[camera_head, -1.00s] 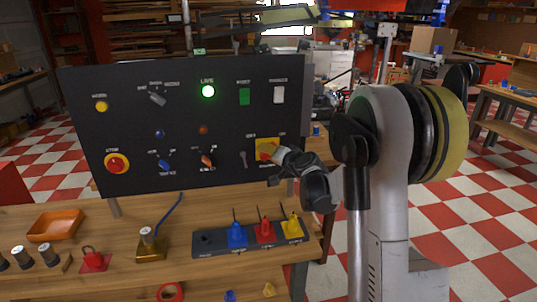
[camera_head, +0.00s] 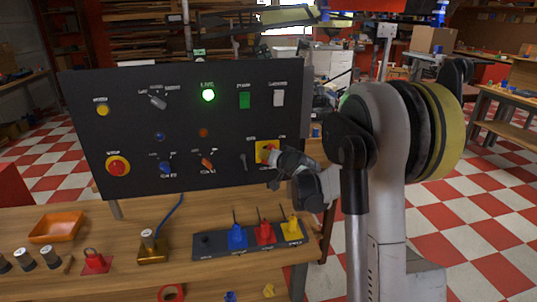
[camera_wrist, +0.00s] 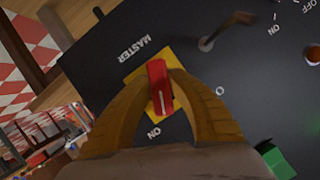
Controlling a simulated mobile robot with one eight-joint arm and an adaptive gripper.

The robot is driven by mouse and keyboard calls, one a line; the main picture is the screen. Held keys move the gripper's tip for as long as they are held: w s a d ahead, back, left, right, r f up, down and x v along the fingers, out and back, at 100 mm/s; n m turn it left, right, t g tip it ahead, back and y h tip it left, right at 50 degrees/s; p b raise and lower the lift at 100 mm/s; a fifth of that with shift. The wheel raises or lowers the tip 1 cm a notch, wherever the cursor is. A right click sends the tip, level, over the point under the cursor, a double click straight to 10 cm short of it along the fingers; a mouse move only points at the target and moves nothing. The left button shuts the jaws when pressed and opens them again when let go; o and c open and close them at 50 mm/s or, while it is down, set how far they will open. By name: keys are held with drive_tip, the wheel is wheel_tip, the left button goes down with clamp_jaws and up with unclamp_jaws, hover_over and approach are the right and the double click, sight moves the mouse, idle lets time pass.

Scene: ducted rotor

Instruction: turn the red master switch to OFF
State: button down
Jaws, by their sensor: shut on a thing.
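The red master switch (camera_head: 267,148) sits on a yellow plate (camera_head: 259,158) at the right of the black panel. In the wrist view the red handle (camera_wrist: 158,72) lies between the two fingers of my gripper (camera_wrist: 157,82), which is shut on it. A white line on the handle points toward the ON label (camera_wrist: 154,132). Another label (camera_wrist: 220,90) to the right is only partly readable. The word MASTER (camera_wrist: 132,48) shows beside the plate. In the head view my gripper (camera_head: 274,158) covers part of the switch.
The green LIVE lamp (camera_head: 208,95) is lit. A lever (camera_wrist: 228,32) stands on the panel near the switch. Below, a rack (camera_head: 210,252) with blue, red and yellow plugs stands on the wooden bench (camera_head: 215,275).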

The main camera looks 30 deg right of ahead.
drive_tip(key=n+h, duration=0.1)
drive_tip(key=n, duration=0.1)
drive_tip(key=shift+n+g+h+p, duration=0.3)
drive_tip(key=shift+g+p, duration=0.05)
drive_tip(key=shift+g, duration=0.05)
drive_tip(key=shift+n+h, duration=0.8)
drive_tip(key=shift+n, duration=0.4)
drive_tip(key=shift+n+g+h, duration=0.4)
drive_tip(key=shift+n+h, duration=0.5)
drive_tip(key=shift+n, duration=0.3)
drive_tip(key=shift+d+n+h+b, duration=0.1)
drive_tip(key=shift+n+h+b, duration=0.55)
drive_tip(key=shift+n, duration=0.45)
drive_tip(key=shift+h, duration=0.25)
drive_tip(key=c, duration=1.2)
unclamp_jaws()
drive_tip(key=shift+d, duration=0.1)
drive_tip(key=shift+s, duration=0.1)
